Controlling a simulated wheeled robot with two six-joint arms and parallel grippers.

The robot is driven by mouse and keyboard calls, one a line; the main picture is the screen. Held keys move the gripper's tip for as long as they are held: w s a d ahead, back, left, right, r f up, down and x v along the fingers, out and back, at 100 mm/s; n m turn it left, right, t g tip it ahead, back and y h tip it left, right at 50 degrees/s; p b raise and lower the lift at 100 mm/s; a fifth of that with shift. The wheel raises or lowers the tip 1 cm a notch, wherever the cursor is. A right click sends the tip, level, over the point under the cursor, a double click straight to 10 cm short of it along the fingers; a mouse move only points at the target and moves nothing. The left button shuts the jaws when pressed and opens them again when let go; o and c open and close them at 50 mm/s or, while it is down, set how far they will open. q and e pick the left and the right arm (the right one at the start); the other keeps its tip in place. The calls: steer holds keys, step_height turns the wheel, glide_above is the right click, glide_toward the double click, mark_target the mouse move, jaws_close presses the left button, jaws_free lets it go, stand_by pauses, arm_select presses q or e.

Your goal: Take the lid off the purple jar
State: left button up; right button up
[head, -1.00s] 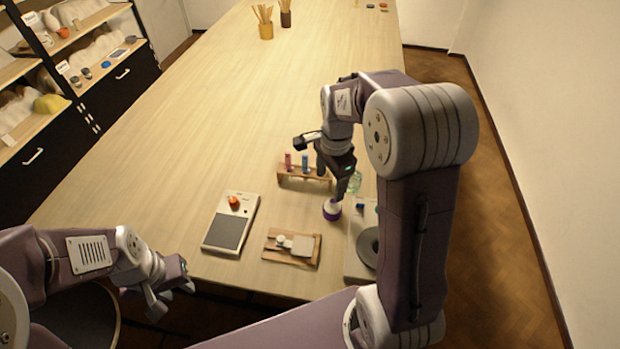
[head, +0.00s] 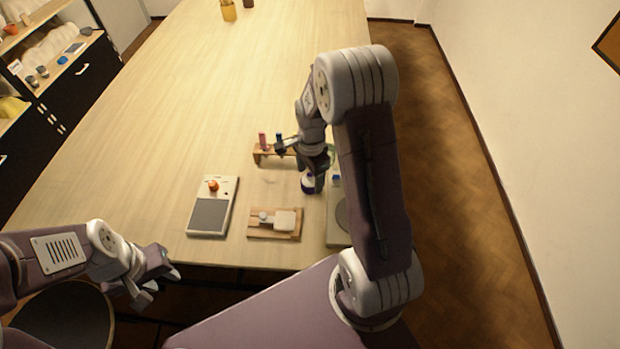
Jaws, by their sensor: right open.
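The purple jar (head: 308,187) stands upright on the table, purple at its base with a pale top. My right gripper (head: 313,180) is open and is right at the jar, its fingers reaching down around or beside the jar's upper part. The gripper hides part of the jar, so I cannot tell whether the fingers touch the lid. My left gripper (head: 154,280) is empty, off the table's front edge at the lower left, with its fingers spread apart.
A wooden rack (head: 259,154) with coloured vials stands behind the jar. A grey device with an orange knob (head: 213,185) and a wooden board (head: 258,236) with small items lie in front to the left. A grey-topped unit (head: 334,235) is close on the right. The table's far left is clear.

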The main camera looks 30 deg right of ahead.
mark_target(310, 174)
steer(key=shift+w+d+f, duration=0.1)
steer(key=shift+w+f, duration=0.1)
steer(key=shift+w, duration=0.05)
steer(key=shift+s+r, duration=0.15)
steer(key=c, duration=1.4)
steer(key=shift+r, duration=0.2)
step_height(310, 174, up, 4)
steer(key=shift+f+b, duration=0.1)
steer(key=shift+b, duration=0.2)
steer(key=s+d+r, duration=0.1)
steer(key=s+r, duration=0.1)
steer(key=s, duration=0.1)
steer(key=s+d+r+b, duration=0.1)
steer(key=s+d+r, duration=0.1)
steer(key=s, duration=0.2)
steer(key=s+d+r, duration=0.2)
steer(key=s, duration=0.1)
steer(key=shift+s+d+r, duration=0.15)
steer(key=shift+r, duration=0.2)
